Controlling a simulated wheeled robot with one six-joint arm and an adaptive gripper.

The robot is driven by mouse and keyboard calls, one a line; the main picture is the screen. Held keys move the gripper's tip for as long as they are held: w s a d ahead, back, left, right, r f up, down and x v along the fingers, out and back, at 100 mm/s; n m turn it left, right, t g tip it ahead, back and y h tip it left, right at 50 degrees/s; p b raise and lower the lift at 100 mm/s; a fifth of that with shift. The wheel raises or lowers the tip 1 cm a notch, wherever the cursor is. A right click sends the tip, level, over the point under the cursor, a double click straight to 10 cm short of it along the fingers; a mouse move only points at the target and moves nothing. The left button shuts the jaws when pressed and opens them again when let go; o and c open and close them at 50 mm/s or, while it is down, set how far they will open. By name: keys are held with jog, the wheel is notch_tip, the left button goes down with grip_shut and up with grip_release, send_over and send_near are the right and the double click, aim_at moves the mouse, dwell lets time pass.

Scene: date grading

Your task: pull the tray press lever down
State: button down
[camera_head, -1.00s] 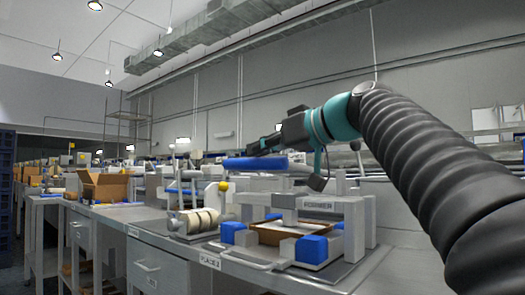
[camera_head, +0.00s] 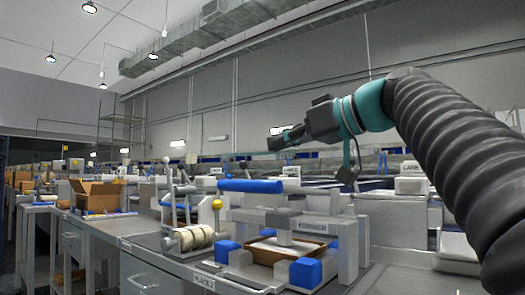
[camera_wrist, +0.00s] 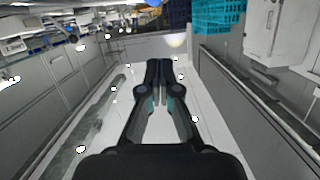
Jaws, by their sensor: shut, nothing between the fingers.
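The tray press (camera_head: 313,227) stands on the bench, a grey frame with a labelled crossbar and blue corner blocks. A tray with a brown rim (camera_head: 262,256) lies under its crossbar. The lever's blue bar (camera_head: 250,186) lies roughly level above and to the left of the crossbar; how it joins the press is not clear. My gripper (camera_head: 272,140) is above the blue bar in the picture, apart from it and pointing left. In the wrist view my gripper (camera_wrist: 159,66) has its fingers together and empty. The lever does not show there.
A roller unit (camera_head: 192,238) with a yellow knob (camera_head: 217,204) stands left of the press. An open cardboard box (camera_head: 97,196) sits farther left. Other equipment crowds the bench behind. The air around my gripper looks free. The wrist view shows teal crates (camera_wrist: 219,16).

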jog(key=shift+v, duration=1.95)
